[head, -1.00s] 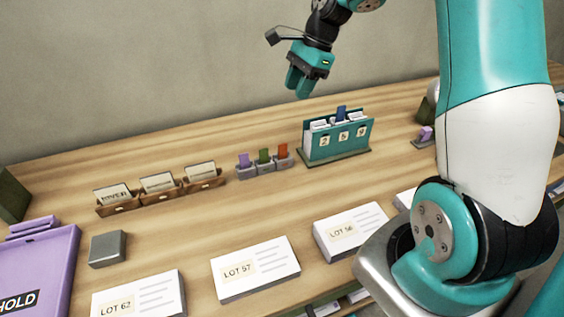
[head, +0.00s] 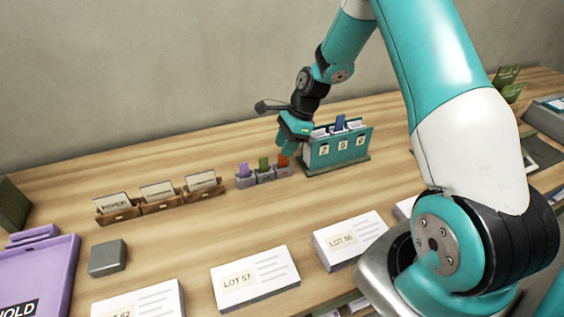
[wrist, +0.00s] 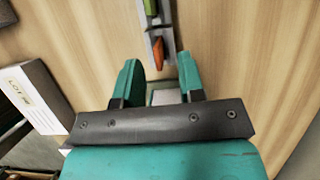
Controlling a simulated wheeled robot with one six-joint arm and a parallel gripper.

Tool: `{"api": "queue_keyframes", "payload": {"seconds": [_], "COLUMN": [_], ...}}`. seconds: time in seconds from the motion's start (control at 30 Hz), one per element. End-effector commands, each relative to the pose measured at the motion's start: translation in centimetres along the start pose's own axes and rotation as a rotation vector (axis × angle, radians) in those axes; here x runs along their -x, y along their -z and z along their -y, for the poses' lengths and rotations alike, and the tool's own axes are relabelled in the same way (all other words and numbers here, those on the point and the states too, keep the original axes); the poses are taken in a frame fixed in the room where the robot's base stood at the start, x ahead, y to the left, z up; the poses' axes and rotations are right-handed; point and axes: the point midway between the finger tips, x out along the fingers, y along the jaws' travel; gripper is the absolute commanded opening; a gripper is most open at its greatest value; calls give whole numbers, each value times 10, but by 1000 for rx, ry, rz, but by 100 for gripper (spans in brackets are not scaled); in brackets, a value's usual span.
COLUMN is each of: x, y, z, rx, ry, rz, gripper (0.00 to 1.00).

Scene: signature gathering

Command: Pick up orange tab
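The orange tab (head: 283,160) stands in the right-hand holder of a row of small grey holders (head: 266,177), right of a green tab (head: 264,164) and a purple tab (head: 246,168). My gripper (head: 288,150) is right above the orange tab in the head view and partly covers its top. In the wrist view the orange tab (wrist: 158,52) shows just ahead of my gripper (wrist: 158,66), roughly centred between the two teal fingers. The fingers are apart with nothing held between them. Whether they touch the tab cannot be told.
A teal card rack (head: 340,150) with numbered cards stands close right of the holders. Brown card holders (head: 160,197) stand to the left. White LOT boxes (head: 255,280), a grey block (head: 108,257) and a purple tray (head: 45,270) lie nearer. Bare wood lies between.

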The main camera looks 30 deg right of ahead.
Motion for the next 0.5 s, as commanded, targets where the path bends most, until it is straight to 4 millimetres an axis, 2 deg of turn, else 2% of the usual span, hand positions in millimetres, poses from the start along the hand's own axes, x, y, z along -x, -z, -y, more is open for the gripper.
{"api": "queue_keyframes", "payload": {"seconds": [0.2, 0.5], "x": [-31, -38], "y": [4, 5], "z": [-3, -3], "rx": [0, 0], "ry": [-2, 0], "rz": [-1, -1], "gripper": [36, 36]}}
